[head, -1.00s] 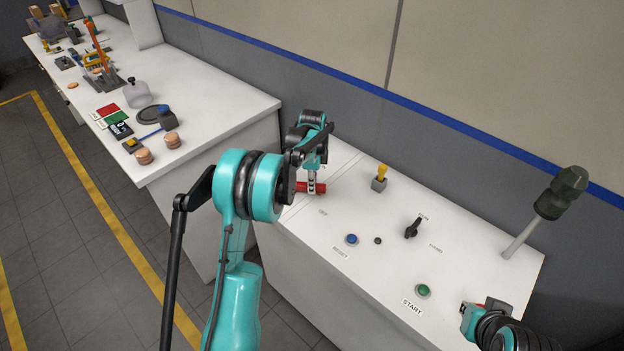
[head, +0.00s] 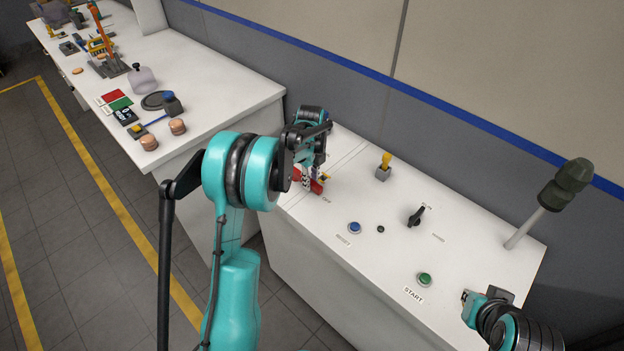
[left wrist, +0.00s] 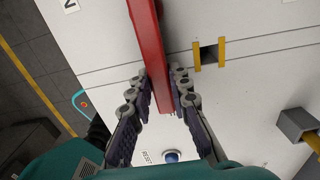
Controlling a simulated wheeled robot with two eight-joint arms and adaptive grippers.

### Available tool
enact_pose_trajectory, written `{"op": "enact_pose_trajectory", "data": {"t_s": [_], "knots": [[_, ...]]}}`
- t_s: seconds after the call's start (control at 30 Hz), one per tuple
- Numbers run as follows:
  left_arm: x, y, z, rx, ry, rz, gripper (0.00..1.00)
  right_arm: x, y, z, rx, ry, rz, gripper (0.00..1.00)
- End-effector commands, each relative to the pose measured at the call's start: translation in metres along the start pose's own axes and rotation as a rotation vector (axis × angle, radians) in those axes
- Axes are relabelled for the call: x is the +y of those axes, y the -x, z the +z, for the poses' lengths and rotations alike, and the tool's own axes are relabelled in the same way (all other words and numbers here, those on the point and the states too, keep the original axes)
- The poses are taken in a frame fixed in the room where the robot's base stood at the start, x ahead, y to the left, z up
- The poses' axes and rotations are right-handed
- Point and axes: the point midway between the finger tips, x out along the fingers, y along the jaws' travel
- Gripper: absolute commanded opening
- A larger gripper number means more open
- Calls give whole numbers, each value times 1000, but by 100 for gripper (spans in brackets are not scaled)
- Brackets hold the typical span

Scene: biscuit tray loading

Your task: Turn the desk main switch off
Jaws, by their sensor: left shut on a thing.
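The main switch's red handle (head: 317,187) shows at the left end of the white desk in the head view, partly hidden by my left gripper (head: 311,180). In the left wrist view the red handle (left wrist: 150,50) runs down between the two fingers of my left gripper (left wrist: 163,90), which is shut on it. In the head view the handle slants, its visible end by the OFF label (head: 326,199). My right gripper (head: 468,300) is at the lower right, above the desk's front edge; its jaws are too unclear to tell.
A yellow lever on a grey block (head: 383,172), a blue RESET button (head: 354,228), a black knob (head: 416,216) and a green START button (head: 424,279) are on the desk. A grey-green signal post (head: 540,212) stands at the right. A cluttered white bench (head: 225,110) is at the left.

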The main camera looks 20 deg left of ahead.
Motion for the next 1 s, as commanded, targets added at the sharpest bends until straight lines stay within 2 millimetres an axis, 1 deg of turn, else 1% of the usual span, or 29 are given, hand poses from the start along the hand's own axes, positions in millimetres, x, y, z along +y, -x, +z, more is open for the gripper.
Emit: {"op": "enact_pose_trajectory", "data": {"t_s": [0.43,0.47,0.5,0.53,0.87,0.97,1.0], "knots": [[1,0,0,-1,-12,1,0,0,0,0,0,0,0,0],[1,0,0,-1,-12,1,21,0,0,0,0,0,0,0],[1,0,0,-1,-11,1,31,0,0,0,0,0,0,0],[1,0,0,-1,-11,1,39,0,0,0,0,0,0,0],[1,2,0,0,-10,0,40,0,0,0,0,0,0,0],[1,10,0,0,-10,0,40,0,0,0,0,0,0,0],[1,16,0,0,-10,0,40,0,0,0,0,0,0,0]]}}
